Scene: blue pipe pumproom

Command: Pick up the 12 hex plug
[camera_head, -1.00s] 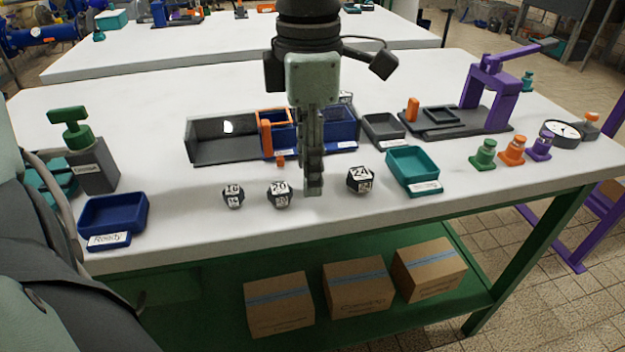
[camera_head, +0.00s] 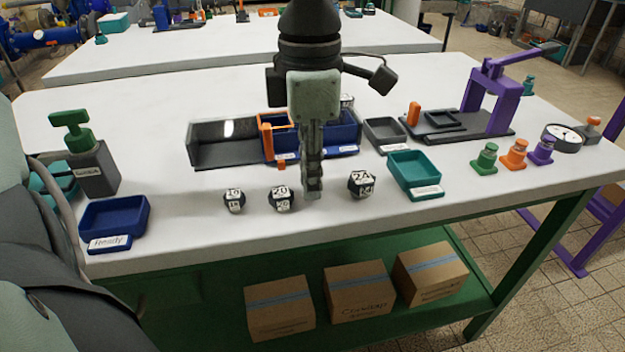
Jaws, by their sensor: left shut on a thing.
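My left gripper (camera_head: 313,192) points straight down at the front of the white table (camera_head: 420,215). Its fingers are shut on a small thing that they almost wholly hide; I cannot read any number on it. Three dark hex plugs with white number labels stand in a row beside it. The plug that seems marked 10 (camera_head: 234,201) and the plug marked 20 (camera_head: 281,199) are left of the fingers. The plug that seems marked 24 (camera_head: 362,185) is to the right. My right gripper is not in view.
Behind the gripper stand a dark open tray (camera_head: 215,158) and blue bins (camera_head: 343,135). A teal tray (camera_head: 414,174) is at right, and a blue tray labelled Ready (camera_head: 113,215) at left. A purple press (camera_head: 492,90) stands farther right. Bare tabletop lies along the front edge.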

